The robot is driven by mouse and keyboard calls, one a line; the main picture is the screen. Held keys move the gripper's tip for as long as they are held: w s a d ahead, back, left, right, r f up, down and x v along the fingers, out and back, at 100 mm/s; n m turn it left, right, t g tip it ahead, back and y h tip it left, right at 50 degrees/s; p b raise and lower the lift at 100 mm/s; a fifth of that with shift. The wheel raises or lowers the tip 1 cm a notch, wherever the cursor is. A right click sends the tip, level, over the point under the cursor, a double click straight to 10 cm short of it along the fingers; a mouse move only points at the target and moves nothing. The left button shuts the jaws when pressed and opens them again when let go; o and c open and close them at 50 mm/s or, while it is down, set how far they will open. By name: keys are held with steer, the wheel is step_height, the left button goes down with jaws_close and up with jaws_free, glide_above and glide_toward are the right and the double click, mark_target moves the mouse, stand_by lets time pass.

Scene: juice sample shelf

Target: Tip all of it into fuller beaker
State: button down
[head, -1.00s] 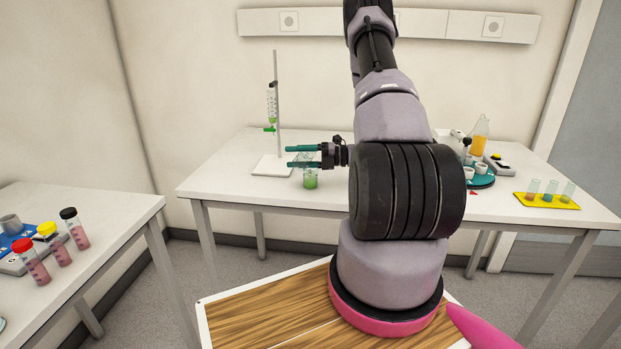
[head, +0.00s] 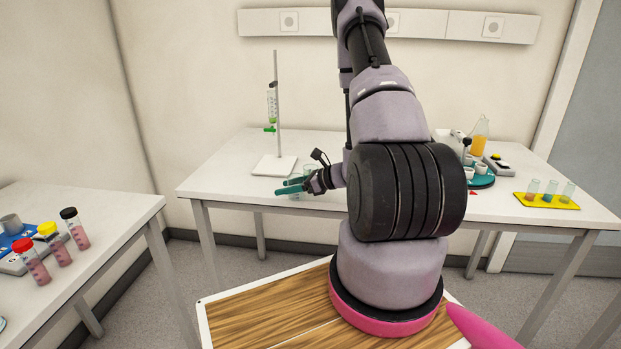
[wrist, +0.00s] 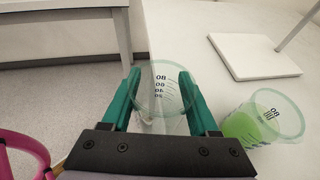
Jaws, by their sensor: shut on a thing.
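My gripper (head: 283,187) is shut on a clear beaker, low over the front part of the far table. In the wrist view this held beaker (wrist: 162,88) sits between the teal fingers, with dark scale marks, and no coloured liquid shows in it. I cannot tell whether its base touches the table. The fuller beaker (wrist: 243,124) stands to the right of my gripper in the wrist view, apart from the held one, with green liquid in it.
A stand with a white base (head: 274,166) and a burette (head: 271,105) is behind my gripper. A yellow rack of tubes (head: 547,201) and a flask (head: 479,135) are at the right. Capped tubes (head: 60,250) stand on the left table. The table's front edge is close.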

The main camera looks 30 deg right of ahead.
steer(key=shift+r, duration=0.1)
steer(key=s+a+r, duration=0.2)
steer(key=a+r, duration=0.1)
steer(key=shift+s, duration=0.25)
stand_by(1.3)
